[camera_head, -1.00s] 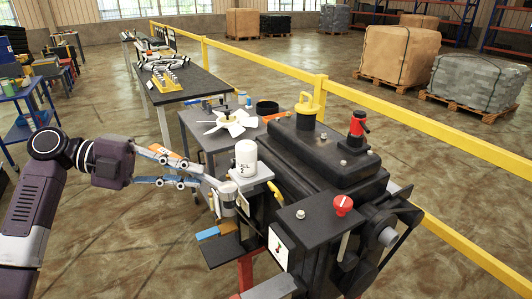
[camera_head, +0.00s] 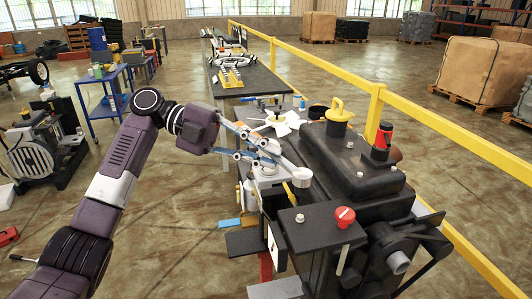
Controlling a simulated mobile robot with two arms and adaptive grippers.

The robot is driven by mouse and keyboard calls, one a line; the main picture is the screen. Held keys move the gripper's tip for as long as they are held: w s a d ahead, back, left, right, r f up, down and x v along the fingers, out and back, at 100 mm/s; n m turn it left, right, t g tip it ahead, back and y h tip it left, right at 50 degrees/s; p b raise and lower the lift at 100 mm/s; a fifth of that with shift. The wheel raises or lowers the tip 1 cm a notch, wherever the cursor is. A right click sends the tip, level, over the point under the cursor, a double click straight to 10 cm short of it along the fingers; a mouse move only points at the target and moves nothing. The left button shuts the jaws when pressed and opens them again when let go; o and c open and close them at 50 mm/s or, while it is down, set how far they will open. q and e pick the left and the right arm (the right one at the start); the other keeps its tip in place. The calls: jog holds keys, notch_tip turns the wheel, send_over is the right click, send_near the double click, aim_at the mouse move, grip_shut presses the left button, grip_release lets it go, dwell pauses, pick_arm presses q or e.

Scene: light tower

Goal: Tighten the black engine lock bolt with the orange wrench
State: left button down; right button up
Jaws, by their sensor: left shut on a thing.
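The orange wrench (camera_head: 243,127) shows as a small orange patch between the fingers of my left gripper (camera_head: 270,158). The gripper is shut on it, and a pale shaft runs down right to a round pale end (camera_head: 300,177) beside the engine's left edge. The fingers cover most of the handle. The black engine (camera_head: 355,160) stands at the centre right. I cannot pick out the black lock bolt for certain; it may be hidden or too small. A light bolt head (camera_head: 300,217) sits on the engine's front plate. My right gripper is not in view.
The engine carries a yellow cap (camera_head: 340,112), a red knob (camera_head: 345,214) and a red-topped fitting (camera_head: 382,140). A white fan (camera_head: 277,122) lies on the grey table behind. A yellow rail (camera_head: 450,140) runs along the right. Open floor (camera_head: 170,250) lies to the left.

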pick_arm(q)
jog(key=shift+d+f, duration=0.2)
notch_tip(320, 180, down, 4)
jog(key=shift+s+b, duration=0.1)
jog(key=shift+b, duration=0.95)
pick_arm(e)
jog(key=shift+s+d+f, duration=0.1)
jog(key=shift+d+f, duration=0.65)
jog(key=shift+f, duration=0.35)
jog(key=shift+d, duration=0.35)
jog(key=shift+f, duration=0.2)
pick_arm(q)
jog(key=shift+b, duration=0.45)
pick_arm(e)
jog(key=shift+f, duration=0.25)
